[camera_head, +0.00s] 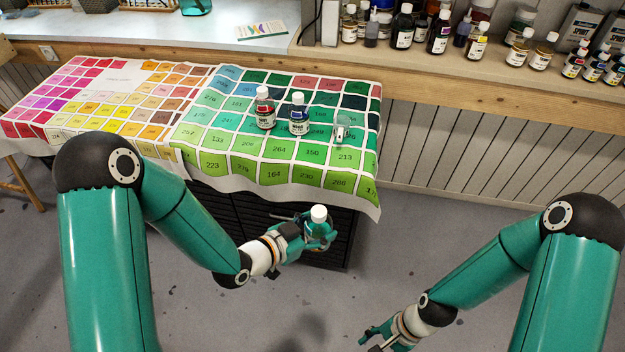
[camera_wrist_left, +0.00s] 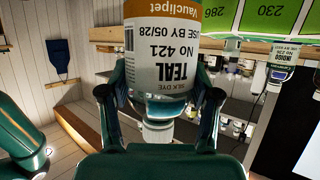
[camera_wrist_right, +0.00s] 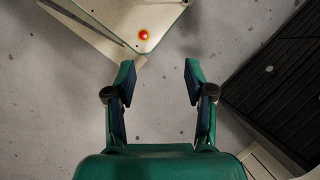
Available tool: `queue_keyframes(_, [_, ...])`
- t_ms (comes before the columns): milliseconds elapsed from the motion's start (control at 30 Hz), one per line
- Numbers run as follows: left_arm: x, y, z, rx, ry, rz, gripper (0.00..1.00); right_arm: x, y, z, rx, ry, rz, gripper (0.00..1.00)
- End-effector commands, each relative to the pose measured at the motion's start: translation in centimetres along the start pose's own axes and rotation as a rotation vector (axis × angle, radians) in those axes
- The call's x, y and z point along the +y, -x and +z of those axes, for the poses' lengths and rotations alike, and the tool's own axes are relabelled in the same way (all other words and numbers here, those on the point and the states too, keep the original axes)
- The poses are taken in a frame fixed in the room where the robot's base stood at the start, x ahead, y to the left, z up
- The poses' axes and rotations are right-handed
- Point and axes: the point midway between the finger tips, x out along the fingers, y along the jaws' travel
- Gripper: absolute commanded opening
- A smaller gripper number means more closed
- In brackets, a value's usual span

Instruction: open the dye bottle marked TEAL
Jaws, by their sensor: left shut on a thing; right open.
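The dye bottle marked TEAL (camera_wrist_left: 165,62) fills the upper middle of the left wrist view, its label upside down there. In the head view the bottle (camera_head: 316,229) is upright, with its white cap (camera_head: 319,213) on. My left gripper (camera_head: 318,238) is shut around the bottle and holds it in the air in front of the cloth-covered table. The fingers press its two sides, and the cap end is free. My right gripper (camera_head: 372,338) is low at the bottom of the head view, apart from the bottle. In the right wrist view it (camera_wrist_right: 160,85) is open and empty above the floor.
A red-labelled bottle (camera_head: 265,110) and a blue bottle (camera_head: 298,115) stand on the colour-chart cloth (camera_head: 230,160). A small clear object (camera_head: 342,130) lies to their right. A dark drawer cabinet (camera_head: 260,215) is under the table. Several bottles line the wooden shelf (camera_head: 450,70) behind.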

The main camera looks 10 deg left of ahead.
Motion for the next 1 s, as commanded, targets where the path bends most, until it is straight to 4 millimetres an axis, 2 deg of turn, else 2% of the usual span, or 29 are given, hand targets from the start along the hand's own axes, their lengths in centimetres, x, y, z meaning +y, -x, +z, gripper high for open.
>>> queue_keyframes(100, [0.0,0.0,-0.1,0.002,-0.001,-0.001,0.00,-0.8,0.8,-1.3,-0.032,-0.225,0.059,0.54])
queue_keyframes(267, [0.0,0.0,-0.1,0.002,-0.001,-0.001,0.00,-3.0,3.1,-3.2,-0.022,-0.503,0.150,0.54])
queue_keyframes(433, [0.0,0.0,-0.1,0.002,-0.001,-0.001,0.00,-6.9,7.2,-5.1,0.068,-0.767,0.232,0.54])
queue_keyframes(567, [0.0,0.0,-0.1,0.002,-0.001,-0.001,0.00,-11.2,11.9,-5.6,0.188,-0.944,0.253,0.54])
queue_keyframes(767, [0.0,0.0,-0.1,0.002,-0.001,0.000,0.00,-17.9,19.1,-3.8,0.352,-1.086,0.189,0.54])
queue_keyframes(900, [0.0,0.0,-0.1,0.002,-0.001,0.000,0.00,-22.4,23.6,-0.9,0.421,-1.076,0.101,0.54])
queue_keyframes(1000, [0.0,0.0,-0.1,0.002,-0.001,0.000,0.00,-25.5,26.0,1.8,0.441,-1.010,0.026,0.54])
